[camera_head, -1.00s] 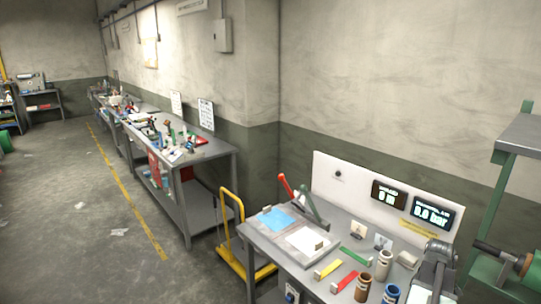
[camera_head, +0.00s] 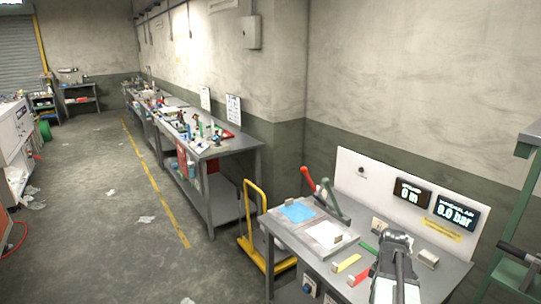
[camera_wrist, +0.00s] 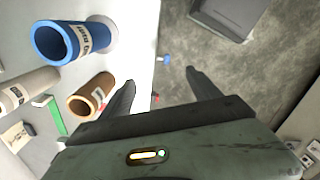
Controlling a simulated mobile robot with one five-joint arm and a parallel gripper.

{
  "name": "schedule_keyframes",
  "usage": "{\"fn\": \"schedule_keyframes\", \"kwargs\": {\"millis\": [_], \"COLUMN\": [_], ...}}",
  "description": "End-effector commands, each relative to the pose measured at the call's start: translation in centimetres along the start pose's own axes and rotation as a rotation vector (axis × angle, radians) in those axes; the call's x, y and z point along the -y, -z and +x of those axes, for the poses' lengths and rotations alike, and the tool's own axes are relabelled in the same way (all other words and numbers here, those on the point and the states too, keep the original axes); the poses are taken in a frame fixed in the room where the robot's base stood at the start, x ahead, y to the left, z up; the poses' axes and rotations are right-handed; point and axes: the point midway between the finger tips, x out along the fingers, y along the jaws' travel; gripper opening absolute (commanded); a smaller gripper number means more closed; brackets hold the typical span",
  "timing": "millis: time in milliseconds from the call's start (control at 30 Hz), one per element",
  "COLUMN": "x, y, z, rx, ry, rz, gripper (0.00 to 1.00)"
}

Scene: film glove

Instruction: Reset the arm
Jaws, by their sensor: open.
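My arm (camera_head: 397,262) reaches over the front right of the near bench in the head view. Its end is not clear there. In the wrist view my gripper (camera_wrist: 160,84) has its two dark fingers spread apart, with nothing between them. A blue roll (camera_wrist: 58,44) and a brown roll (camera_wrist: 84,106) are left of the left finger, apart from it. The fingers are near the edge of the pale bench top, and the grey floor shows beyond.
A display panel (camera_head: 410,195) stands behind. A yellow cart (camera_head: 254,216) is at its left. The floor further left is mostly open.

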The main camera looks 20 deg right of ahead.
Motion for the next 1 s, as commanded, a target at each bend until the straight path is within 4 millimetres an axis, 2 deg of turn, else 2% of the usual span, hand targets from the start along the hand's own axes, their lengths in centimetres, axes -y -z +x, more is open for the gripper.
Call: {"fn": "schedule_keyframes", "kwargs": {"millis": [33, 133, 200, 300, 400, 500, 600, 633, 800, 1000], "x": [1.2, 4.7, 7.9, 12.5, 16.9, 21.2, 24.4, 24.8, 25.0, 24.9], "y": [3.2, 10.1, 14.9, 20.2, 24.1, 27.0, 28.4, 28.4, 27.7, 27.8], "z": [0.6, 1.5, 2.1, 2.7, 3.2, 3.7, 3.9, 3.9, 3.8, 3.8], "rx": [0.0, 0.0, 0.0, 0.0, 0.0, 0.0, 0.0, 0.0, 0.0, 0.0], "ry": [0.0, 0.0, 0.0, 0.0, 0.0, 0.0, 0.0, 0.0, 0.0, 0.0], "rz": [-0.057, -0.152, -0.189, -0.196, -0.163, -0.086, 0.072, 0.13, 0.451, 0.644], "gripper": [0.72, 0.72, 0.72, 0.72, 0.72, 0.72, 0.72, 0.72, 0.72, 0.72]}}
